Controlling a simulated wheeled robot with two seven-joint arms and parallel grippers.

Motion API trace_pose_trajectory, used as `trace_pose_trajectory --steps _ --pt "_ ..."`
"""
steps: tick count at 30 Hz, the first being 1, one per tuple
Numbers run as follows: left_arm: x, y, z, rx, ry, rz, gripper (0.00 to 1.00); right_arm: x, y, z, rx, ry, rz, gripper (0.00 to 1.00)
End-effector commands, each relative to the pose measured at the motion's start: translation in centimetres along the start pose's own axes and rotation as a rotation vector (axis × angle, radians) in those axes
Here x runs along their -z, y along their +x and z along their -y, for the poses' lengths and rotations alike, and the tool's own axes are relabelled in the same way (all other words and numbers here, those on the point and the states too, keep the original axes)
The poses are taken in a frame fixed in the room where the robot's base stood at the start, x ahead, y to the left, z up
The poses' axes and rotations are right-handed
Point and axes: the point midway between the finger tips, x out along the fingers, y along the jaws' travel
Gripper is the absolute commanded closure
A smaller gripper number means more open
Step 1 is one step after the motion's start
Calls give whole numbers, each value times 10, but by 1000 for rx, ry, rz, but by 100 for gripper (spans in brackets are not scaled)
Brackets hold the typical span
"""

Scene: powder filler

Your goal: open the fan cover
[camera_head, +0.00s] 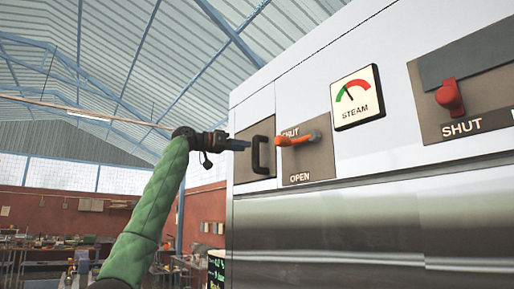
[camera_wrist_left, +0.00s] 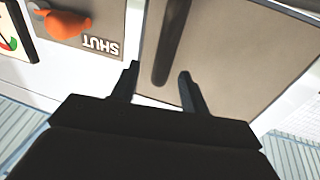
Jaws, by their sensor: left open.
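The fan cover seems to be the grey-brown square panel (camera_head: 246,137) with a black bar handle (camera_head: 261,155) on the white machine; it looks closed. My left gripper (camera_head: 245,144) is at the end of the green-sleeved arm, just left of the handle. In the left wrist view, the open fingers (camera_wrist_left: 159,72) point at the panel (camera_wrist_left: 235,45). The dark handle (camera_wrist_left: 171,35) shows between and beyond the fingertips; I cannot tell whether they touch it. My right gripper is in neither view.
Right of the panel is an orange lever (camera_head: 297,139) on a SHUT/OPEN plate, close to the handle. A STEAM gauge (camera_head: 357,97) and a red lever (camera_head: 449,97) sit farther right. Free air lies left of the machine. Workbenches stand far behind.

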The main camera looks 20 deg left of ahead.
Motion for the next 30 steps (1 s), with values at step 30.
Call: trace_pose_trajectory --steps 30 --pt "0 62 1 2 -2 0 86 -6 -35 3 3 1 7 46"
